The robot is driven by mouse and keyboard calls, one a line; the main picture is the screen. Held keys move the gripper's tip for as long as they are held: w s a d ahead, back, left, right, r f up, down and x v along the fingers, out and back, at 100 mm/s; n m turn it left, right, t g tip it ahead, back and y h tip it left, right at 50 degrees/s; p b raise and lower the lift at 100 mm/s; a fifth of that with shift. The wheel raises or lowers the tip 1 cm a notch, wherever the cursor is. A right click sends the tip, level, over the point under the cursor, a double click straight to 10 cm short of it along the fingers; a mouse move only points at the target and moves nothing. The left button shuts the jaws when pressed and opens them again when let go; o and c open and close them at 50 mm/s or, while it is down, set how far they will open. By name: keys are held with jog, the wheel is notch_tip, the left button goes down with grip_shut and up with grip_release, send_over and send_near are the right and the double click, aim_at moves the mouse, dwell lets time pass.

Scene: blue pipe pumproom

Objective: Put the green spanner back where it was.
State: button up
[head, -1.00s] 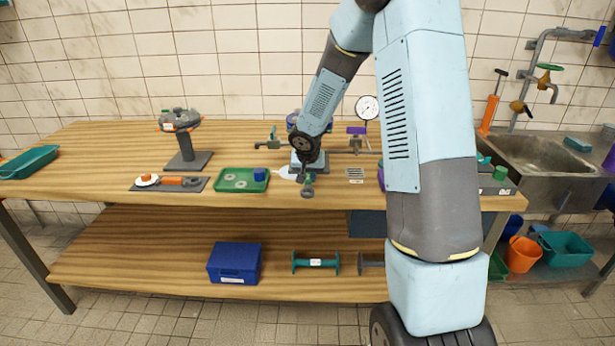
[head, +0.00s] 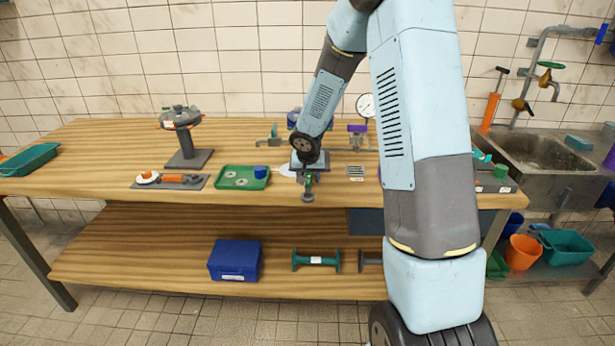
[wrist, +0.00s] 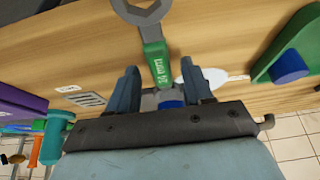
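The green spanner (wrist: 153,52) has a grey ring end and a green handle with white lettering. In the wrist view its handle runs down between the two fingers of my gripper (wrist: 161,88), with the ring end sticking out beyond them. In the head view my gripper (head: 308,179) is above the front part of the bench, and the spanner (head: 308,196) hangs below it, ring end down. The fingers look closed on the handle, though the contact is partly hidden. I cannot tell whether the ring touches the bench.
A green tray (head: 229,184) with grey rings and a blue cap (head: 260,172) lies to the left. A white flat shape (head: 285,171) lies beside my gripper. A grey slotted plate (head: 355,170) is to the right. A pressure gauge (head: 364,106) stands behind.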

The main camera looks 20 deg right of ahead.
jog(key=shift+r, duration=0.1)
jog(key=shift+r, duration=0.4)
jog(key=v, duration=1.2)
jog(key=s+d+r+n, duration=0.1)
jog(key=s+d+r, duration=0.1)
jog(key=s+r, duration=1.2)
jog(key=s+r+n+y, duration=0.1)
jog(key=s+n, duration=0.1)
jog(key=s, duration=1.6)
jog(key=shift+a+n+t+y, duration=0.3)
jog(key=shift+a+t, duration=0.05)
jog(key=shift+t, duration=0.05)
jog(key=shift+s+r, duration=0.1)
